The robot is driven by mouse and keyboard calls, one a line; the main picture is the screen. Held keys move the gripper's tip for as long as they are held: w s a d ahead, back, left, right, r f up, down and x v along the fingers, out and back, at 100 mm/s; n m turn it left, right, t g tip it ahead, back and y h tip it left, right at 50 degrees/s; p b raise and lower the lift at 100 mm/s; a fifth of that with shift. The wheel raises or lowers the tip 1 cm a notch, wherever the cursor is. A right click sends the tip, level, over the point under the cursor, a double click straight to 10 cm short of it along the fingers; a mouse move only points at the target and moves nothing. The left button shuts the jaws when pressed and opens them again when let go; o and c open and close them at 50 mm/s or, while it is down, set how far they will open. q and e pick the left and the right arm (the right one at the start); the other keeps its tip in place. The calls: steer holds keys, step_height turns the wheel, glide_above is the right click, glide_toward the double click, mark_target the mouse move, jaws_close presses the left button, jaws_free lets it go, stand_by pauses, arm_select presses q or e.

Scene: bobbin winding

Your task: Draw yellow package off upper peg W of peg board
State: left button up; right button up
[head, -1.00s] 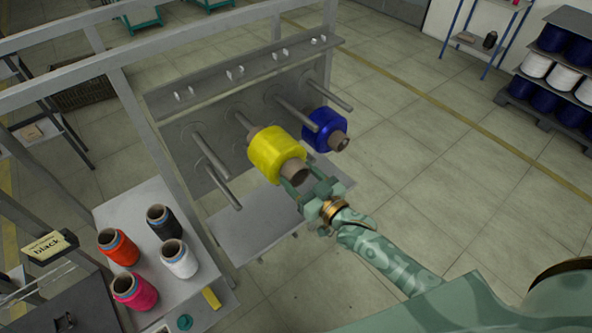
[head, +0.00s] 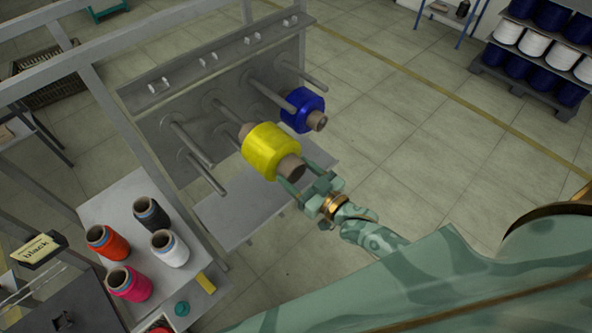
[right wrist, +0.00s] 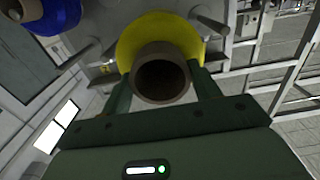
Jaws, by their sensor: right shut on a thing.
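The yellow package (head: 268,152) is a thick yellow winding on a brown tube. My right gripper (head: 297,178) is shut on the tube's near end, with one finger on each side. In the right wrist view, the yellow package (right wrist: 160,38) faces me, its tube mouth dark between the fingers; no peg tip shows in it. In the head view, the tube's far end shows, and a grey peg (head: 227,113) runs from the peg board (head: 180,112) towards it. I cannot tell whether the peg still enters the tube. My left gripper is not in view.
A blue package (head: 301,110) hangs on a peg right behind the yellow one, close by. Bare pegs (head: 192,143) stick out at the left. A table (head: 128,192) at lower left holds several cones.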

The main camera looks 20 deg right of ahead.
steer(key=shift+r, duration=0.1)
steer(key=p+v, duration=0.2)
steer(key=v, duration=0.4)
steer(key=shift+s, duration=0.35)
steer(key=shift+d, duration=0.1)
stand_by(0.3)
